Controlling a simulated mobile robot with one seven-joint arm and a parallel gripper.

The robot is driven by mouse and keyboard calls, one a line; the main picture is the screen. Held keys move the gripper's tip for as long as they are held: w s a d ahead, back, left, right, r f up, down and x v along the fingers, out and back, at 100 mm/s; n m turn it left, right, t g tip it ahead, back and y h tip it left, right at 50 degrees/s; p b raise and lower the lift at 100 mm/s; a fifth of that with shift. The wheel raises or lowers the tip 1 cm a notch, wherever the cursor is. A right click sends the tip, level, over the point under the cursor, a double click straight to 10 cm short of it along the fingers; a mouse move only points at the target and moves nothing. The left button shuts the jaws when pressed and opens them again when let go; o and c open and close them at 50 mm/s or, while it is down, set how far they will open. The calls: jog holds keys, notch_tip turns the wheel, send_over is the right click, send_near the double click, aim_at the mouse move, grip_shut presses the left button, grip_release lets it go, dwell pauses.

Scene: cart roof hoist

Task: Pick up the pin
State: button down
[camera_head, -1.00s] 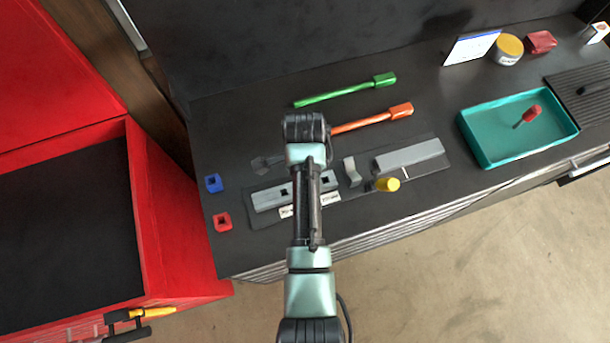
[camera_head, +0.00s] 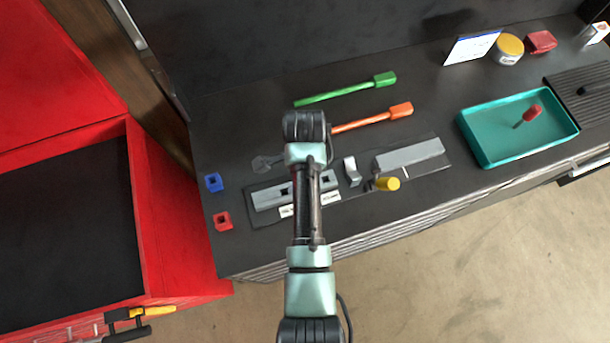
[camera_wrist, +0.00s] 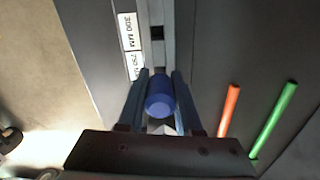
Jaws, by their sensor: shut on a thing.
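A blue cylindrical pin (camera_wrist: 160,97) sits between the two fingers of my gripper (camera_wrist: 160,76) in the wrist view. My gripper is shut on it. The pin's lower end is hidden. A grey block with square holes (camera_head: 265,199) lies under my arm in the head view; it also shows beyond the fingers in the wrist view (camera_wrist: 157,16). In the head view my arm hides the gripper and the blue pin. A yellow-headed pin (camera_head: 388,184) stands on the front of the fixture. A red-headed pin (camera_head: 531,113) is in the teal tray (camera_head: 486,152).
Green (camera_head: 340,91) and orange (camera_head: 370,118) handled tools lie behind the fixture. A silver bracket (camera_head: 351,171) and a grey bar (camera_head: 410,155) are right of my arm. Small blue (camera_head: 214,182) and red (camera_head: 222,220) blocks lie left. A red cabinet (camera_head: 165,220) stands at the left.

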notch_tip(320, 180, up, 9)
jog(key=shift+r+b, duration=0.1)
jog(key=shift+b, duration=0.2)
jog(key=shift+r, duration=0.4)
jog(key=shift+p, duration=0.6)
jog(key=shift+f, duration=0.1)
